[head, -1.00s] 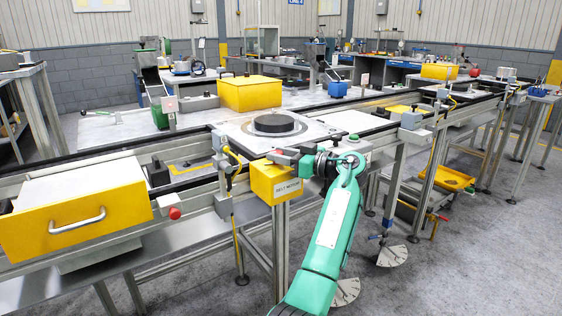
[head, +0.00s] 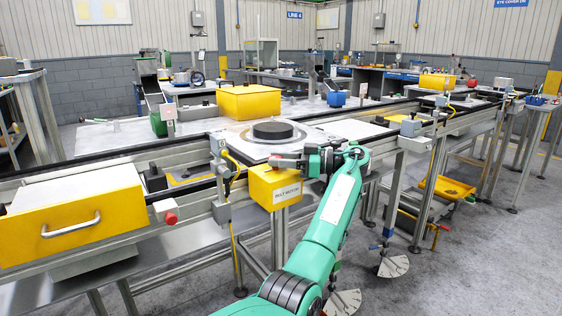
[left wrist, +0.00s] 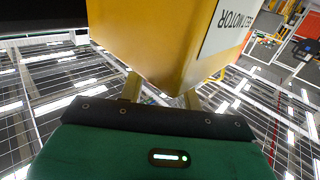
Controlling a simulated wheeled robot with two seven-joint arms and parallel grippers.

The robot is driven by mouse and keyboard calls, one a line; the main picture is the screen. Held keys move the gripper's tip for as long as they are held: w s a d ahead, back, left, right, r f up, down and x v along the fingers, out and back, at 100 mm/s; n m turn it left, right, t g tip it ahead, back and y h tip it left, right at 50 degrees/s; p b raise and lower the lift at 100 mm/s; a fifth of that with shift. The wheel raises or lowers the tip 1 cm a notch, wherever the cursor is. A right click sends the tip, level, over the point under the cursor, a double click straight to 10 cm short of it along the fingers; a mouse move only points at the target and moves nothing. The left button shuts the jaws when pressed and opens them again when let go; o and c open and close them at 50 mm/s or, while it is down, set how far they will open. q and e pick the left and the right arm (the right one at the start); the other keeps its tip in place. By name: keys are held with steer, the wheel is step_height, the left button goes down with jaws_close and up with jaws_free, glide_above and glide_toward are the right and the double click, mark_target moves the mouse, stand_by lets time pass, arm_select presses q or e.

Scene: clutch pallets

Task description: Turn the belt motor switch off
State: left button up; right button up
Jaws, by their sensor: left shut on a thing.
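The belt motor box (head: 279,188) is yellow with a white "BELT MOTOR" label and is mounted on the front rail of the conveyor. In the left wrist view the box (left wrist: 160,40) fills the upper middle, its label upside down. My left gripper (head: 292,160) is at the top of the box, beside a small red part (head: 286,155) that looks like the switch handle. In the left wrist view its fingers (left wrist: 162,93) are partly behind the box. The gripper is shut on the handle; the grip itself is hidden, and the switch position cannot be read. My right gripper is not in view.
A pallet with a dark disc (head: 272,131) sits on the conveyor just behind the box. A yellow cover with a handle (head: 70,218) and a red button (head: 171,217) are to the left. A post with a yellow cable (head: 224,180) stands close left of the box.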

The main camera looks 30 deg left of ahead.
arm_select(q)
steer(key=o, duration=0.9)
steer(key=shift+o, duration=0.2)
steer(key=shift+w+d, duration=0.25)
steer(key=shift+d, duration=0.25)
steer(key=v, duration=1.1)
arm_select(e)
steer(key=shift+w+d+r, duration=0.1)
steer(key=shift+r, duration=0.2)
